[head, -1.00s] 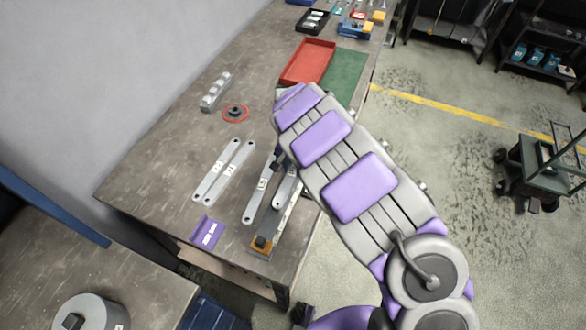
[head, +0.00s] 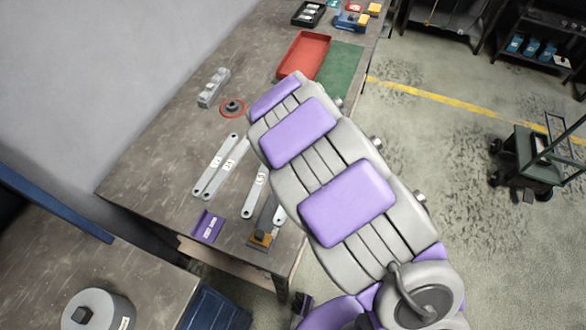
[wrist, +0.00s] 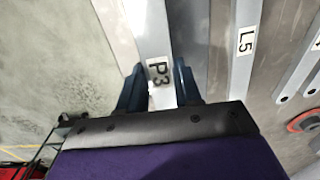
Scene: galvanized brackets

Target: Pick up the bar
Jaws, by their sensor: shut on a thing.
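My gripper (wrist: 160,90) shows in the wrist view with its two dark fingers on either side of a flat grey bar labelled P3 (wrist: 152,35), shut on it. The bar runs up out of the top of that view. In the head view my arm hides my gripper and most of this bar. A bar labelled L5 (wrist: 243,60) lies to the right of it in the wrist view, apart from the fingers; it also shows in the head view (head: 252,200). I cannot tell how high the P3 bar is above the bench.
Two more labelled bars (head: 211,172) lie left of L5 on the bench (head: 150,165). A purple plate (head: 207,226), an orange-ended fixture (head: 262,238), a red ring (head: 232,108), a grey block (head: 213,88) and a red tray (head: 303,57) are around.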

